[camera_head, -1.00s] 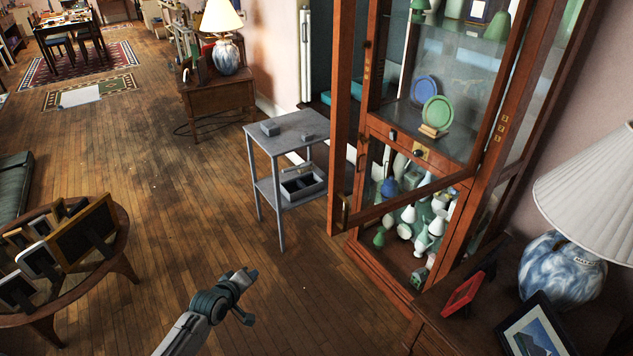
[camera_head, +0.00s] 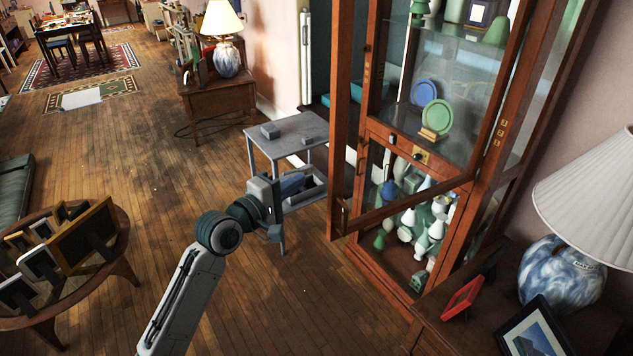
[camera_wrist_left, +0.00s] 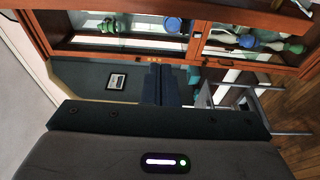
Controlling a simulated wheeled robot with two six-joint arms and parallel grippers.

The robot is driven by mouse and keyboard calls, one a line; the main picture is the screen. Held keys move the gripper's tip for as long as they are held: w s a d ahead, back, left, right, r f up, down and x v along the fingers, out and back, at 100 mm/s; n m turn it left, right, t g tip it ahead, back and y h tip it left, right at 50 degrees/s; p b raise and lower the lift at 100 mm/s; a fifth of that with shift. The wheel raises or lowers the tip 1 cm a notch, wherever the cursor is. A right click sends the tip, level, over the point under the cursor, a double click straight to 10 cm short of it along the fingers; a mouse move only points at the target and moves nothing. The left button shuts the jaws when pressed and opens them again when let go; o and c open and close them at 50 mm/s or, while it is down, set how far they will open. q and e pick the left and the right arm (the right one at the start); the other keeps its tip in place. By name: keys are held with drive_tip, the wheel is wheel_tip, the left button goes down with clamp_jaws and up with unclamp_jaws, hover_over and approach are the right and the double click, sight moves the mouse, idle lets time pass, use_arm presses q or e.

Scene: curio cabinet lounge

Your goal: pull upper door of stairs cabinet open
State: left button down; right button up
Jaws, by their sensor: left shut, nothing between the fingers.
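The wooden curio cabinet (camera_head: 425,160) has glass doors and stands at the right of the head view. Its upper door (camera_head: 340,120) stands swung out, with its free edge at the left and its bottom rail crossing in front of the lower shelves. My left gripper (camera_head: 300,186) is shut and empty, left of the door's free edge and apart from it in the picture. It overlaps the grey side table. In the left wrist view the shut fingers (camera_wrist_left: 160,84) show in front of the cabinet (camera_wrist_left: 192,40), seen turned over. My right gripper is not in view.
A grey side table (camera_head: 300,128) stands behind my left arm. A round table with picture frames (camera_head: 85,235) is at the left. A lamp (camera_head: 560,270) and frames stand at the lower right. Wooden floor is free in the middle.

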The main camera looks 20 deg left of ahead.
use_arm(q)
drive_tip(key=d+p, duration=0.1)
drive_tip(key=d, duration=0.1)
drive_tip(key=w+d+p, duration=0.1)
drive_tip(key=d+p, duration=0.1)
drive_tip(key=shift+w+d, duration=0.15)
drive_tip(key=shift+d, duration=0.2)
drive_tip(key=shift+w+f, duration=0.1)
